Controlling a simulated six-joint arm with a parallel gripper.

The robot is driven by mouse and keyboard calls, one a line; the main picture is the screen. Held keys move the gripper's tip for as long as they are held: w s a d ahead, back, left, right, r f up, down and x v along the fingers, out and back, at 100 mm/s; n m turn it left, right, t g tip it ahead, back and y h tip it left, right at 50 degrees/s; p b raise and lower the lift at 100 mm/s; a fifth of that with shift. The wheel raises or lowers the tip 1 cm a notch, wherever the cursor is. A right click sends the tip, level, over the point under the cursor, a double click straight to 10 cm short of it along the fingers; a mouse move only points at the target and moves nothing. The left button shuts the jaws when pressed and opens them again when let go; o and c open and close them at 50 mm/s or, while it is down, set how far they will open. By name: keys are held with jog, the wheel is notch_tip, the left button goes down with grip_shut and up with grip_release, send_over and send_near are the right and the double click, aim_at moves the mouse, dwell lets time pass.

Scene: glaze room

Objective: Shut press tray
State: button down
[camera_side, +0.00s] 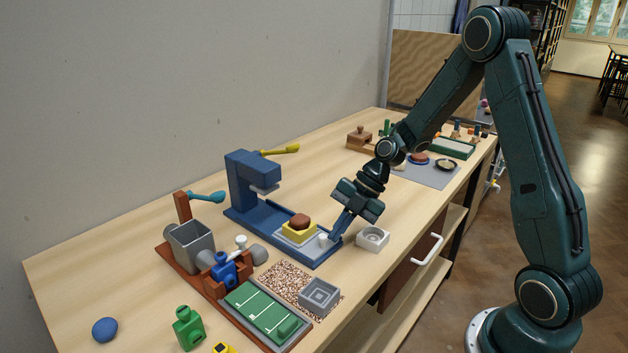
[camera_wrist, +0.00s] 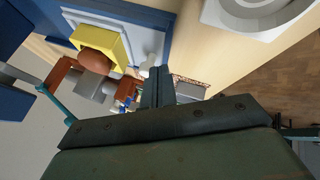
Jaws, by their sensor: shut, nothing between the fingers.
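The blue press (camera_side: 246,190) stands on the table with its yellow lever (camera_side: 280,150) out to the right. Its pale grey tray (camera_side: 313,250) is slid out in front of the press head; the tray also shows in the wrist view (camera_wrist: 147,38). A yellow mould (camera_side: 299,237) with a brown lump (camera_side: 299,221) sits on it. A white knob (camera_side: 323,239) stands near the tray's front end. My gripper (camera_side: 334,238) is shut and empty, low beside the knob on its front side. In the wrist view my fingers (camera_wrist: 158,72) are close to the knob; contact is unclear.
A white block with a round recess (camera_side: 372,238) stands close on the right of my gripper. A brown-based machine with a grey hopper (camera_side: 190,245), a green board (camera_side: 262,312) and a grey square dish (camera_side: 319,296) lie nearer the camera. The table's front edge is close.

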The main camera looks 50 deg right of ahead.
aim_at(301, 218)
jog(key=w, duration=1.1)
jog(key=shift+w, duration=0.2)
jog(key=shift+s+d, duration=0.1)
jog(key=shift+s+d, duration=0.25)
jog(key=shift+s, duration=0.3)
jog(key=s, duration=0.1)
jog(key=s+d, duration=0.1)
jog(key=shift+s+d+r, duration=0.25)
jog(key=shift+s+r, duration=0.1)
jog(key=shift+s, duration=0.05)
jog(key=v, duration=0.9)
jog(key=shift+r, duration=0.2)
